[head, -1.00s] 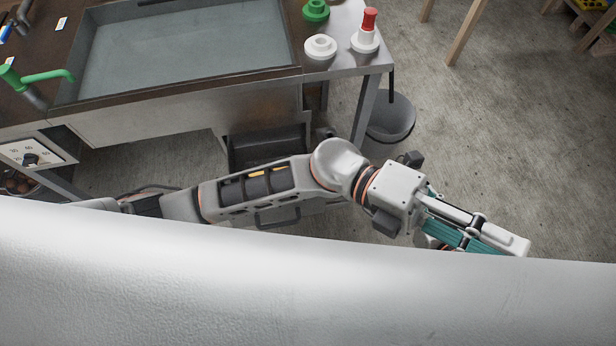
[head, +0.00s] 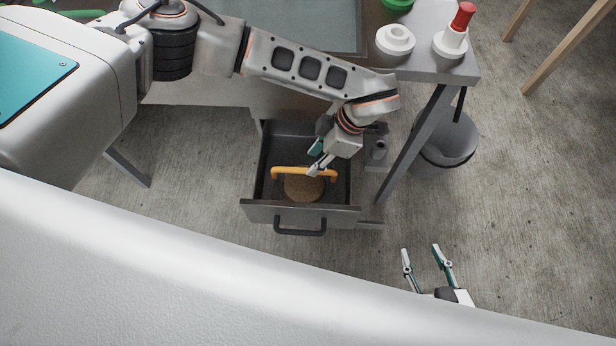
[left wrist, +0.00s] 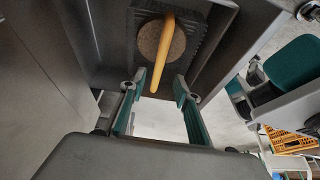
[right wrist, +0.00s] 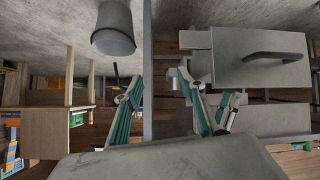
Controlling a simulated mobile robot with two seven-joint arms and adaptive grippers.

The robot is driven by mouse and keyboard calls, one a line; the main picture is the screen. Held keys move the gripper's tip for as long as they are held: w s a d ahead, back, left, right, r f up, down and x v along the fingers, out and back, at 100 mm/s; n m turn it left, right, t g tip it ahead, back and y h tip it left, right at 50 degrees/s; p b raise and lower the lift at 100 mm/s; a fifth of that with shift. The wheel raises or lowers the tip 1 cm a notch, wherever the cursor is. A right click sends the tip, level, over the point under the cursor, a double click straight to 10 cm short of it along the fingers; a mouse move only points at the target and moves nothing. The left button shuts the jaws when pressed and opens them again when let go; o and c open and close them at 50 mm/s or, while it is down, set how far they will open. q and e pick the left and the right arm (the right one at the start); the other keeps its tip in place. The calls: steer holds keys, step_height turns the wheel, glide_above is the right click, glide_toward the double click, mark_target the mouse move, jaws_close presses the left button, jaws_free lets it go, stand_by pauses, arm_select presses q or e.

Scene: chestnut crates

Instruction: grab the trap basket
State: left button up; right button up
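The trap basket (head: 303,187) sits inside an open dark drawer (head: 300,216). It has an orange-yellow arched handle (head: 290,171) and a round brown, grainy top. My left gripper (head: 314,162) is over the drawer, close to the handle. In the left wrist view the left gripper (left wrist: 157,97) is open, with the near end of the handle (left wrist: 163,55) showing between its fingertips; I cannot tell whether they touch it. The basket's brown round (left wrist: 153,43) lies beyond in a dark grid-walled tray. My right gripper (head: 423,248) is open and empty over the floor.
The steel sink counter (head: 200,118) stands above the drawer. A grey bucket (head: 447,140) is on the floor beside the counter leg (head: 415,145).

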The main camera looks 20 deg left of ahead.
mark_target(305, 170)
arm_select(q)
steer(key=shift+w+a+f, duration=0.15)
steer(key=shift+a+f, duration=0.2)
steer(key=b+x, duration=0.1)
steer(key=x, duration=0.5)
steer(key=shift+s+d+f+b, duration=0.15)
steer(key=shift+s+b, duration=0.1)
steer(key=shift+b, duration=0.15)
steer(key=shift+w+a+f, duration=0.1)
steer(key=shift+a+f, duration=0.15)
steer(key=shift+f, duration=0.05)
steer(key=shift+f, duration=0.2)
jaws_close()
